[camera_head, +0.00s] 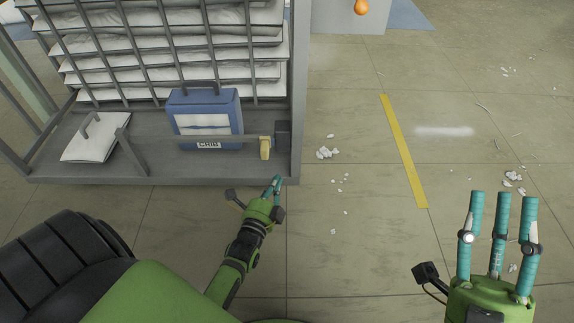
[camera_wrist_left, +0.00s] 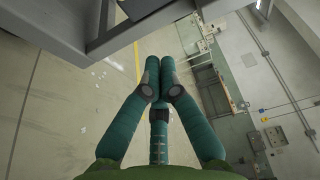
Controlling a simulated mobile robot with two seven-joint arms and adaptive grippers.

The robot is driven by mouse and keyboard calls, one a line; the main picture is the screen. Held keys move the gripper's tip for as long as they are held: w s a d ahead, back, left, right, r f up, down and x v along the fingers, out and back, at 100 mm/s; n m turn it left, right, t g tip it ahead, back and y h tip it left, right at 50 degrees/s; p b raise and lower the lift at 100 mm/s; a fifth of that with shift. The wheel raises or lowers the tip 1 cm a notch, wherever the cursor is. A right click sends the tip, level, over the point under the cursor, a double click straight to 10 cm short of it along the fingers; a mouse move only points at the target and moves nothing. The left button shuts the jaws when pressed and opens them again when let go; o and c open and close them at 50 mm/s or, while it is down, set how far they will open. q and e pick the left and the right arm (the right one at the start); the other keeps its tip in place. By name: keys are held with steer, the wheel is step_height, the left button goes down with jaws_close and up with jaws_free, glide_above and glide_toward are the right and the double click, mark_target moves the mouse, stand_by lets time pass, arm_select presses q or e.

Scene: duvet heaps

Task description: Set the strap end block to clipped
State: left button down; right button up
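A small yellow block (camera_head: 265,148) sits at the right end of a flat grey strap (camera_head: 195,140) that runs across the front of a blue case. I take it for the strap end block. A dark block (camera_head: 283,135) is fixed just right of it by the rack post; I cannot tell whether the two are engaged. My left gripper (camera_head: 277,184) is just below and right of the yellow block, apart from it. Its fingers meet at the tips, empty, in the left wrist view (camera_wrist_left: 160,65). My right gripper (camera_head: 503,196) is open and empty, fingers pointing up.
The blue case (camera_head: 208,105) stands on the rack's grey shelf (camera_head: 215,170), before barred, stacked white bedding (camera_head: 180,50). A white panel with a handle (camera_head: 92,140) lies at left. Floor right of the rack is mostly clear, with white scraps (camera_head: 327,153) and a yellow line (camera_head: 404,150).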

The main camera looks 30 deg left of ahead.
arm_select(q)
steer(key=shift+a, duration=0.15)
arm_select(e)
steer(key=shift+w+a, duration=0.1)
steer(key=shift+a, duration=0.15)
arm_select(q)
steer(key=shift+w, duration=0.1)
